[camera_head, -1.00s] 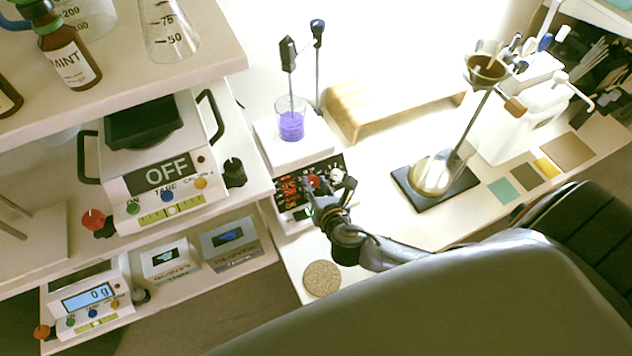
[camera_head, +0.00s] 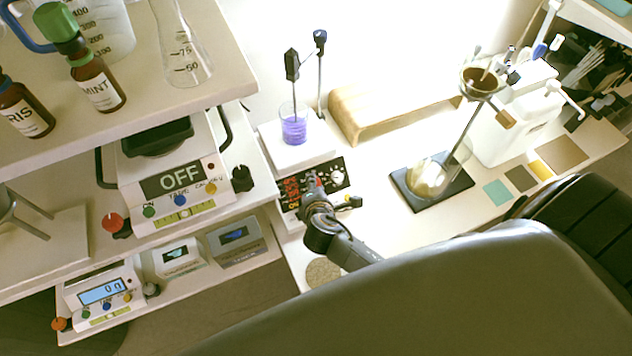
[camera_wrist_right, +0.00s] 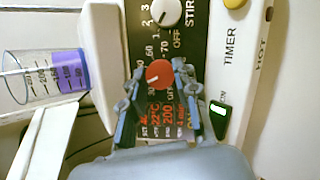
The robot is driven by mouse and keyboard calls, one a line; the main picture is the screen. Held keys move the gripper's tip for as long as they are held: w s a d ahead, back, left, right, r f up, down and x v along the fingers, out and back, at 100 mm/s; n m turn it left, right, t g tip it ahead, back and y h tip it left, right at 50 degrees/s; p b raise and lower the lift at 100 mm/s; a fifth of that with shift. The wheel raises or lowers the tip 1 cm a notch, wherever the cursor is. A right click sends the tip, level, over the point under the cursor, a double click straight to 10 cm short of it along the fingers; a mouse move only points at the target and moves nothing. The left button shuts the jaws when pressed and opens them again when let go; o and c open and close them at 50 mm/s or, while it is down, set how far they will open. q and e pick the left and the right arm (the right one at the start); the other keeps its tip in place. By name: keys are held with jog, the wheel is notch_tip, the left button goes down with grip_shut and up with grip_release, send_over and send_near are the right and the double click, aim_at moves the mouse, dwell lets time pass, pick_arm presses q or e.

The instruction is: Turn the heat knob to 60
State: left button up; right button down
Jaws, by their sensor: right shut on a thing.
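The hot plate stirrer (camera_head: 335,172) stands on the bench with a black front panel and red digits. In the right wrist view its red heat knob (camera_wrist_right: 158,74) sits in a ring of printed numbers, 60 and 70 among them. A small pale mark shows on the knob's face; I cannot tell exactly which number it points to. My right gripper (camera_wrist_right: 160,82) is shut on the red knob, a finger on each side. In the head view this gripper (camera_head: 316,192) covers part of the panel. My left gripper is not in view.
A beaker of purple liquid (camera_head: 293,128) stands on the plate top. The white stir knob (camera_wrist_right: 166,12) and green switch (camera_wrist_right: 218,109) are near the gripper. Shelves with scales (camera_head: 180,180) and bottles are at left.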

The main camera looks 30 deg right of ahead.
jog(key=m+p, duration=0.1)
jog(key=m, duration=0.2)
jog(key=m+g+p, duration=0.1)
jog(key=shift+r+m+p, duration=0.25)
jog(key=shift+m+p, duration=0.05)
jog(key=m+g+y+p, duration=0.1)
jog(key=m+p, duration=0.2)
jog(key=m, duration=0.1)
jog(key=shift+w+d+r, duration=0.1)
jog(key=m+g+y+p, duration=0.1)
jog(key=m+p, duration=0.2)
jog(key=m, duration=0.2)
jog(key=shift+d+m+g+y+p, duration=0.1)
jog(key=shift+m+g+y+p, duration=0.3)
jog(key=shift+m, duration=0.6)
jog(key=shift+f, duration=0.2)
jog(key=c, duration=1)
grip_release()
jog(key=shift+r, duration=0.1)
jog(key=v, duration=1.1)
jog(key=shift+s+r, duration=0.3)
jog(key=shift+s, duration=0.05)
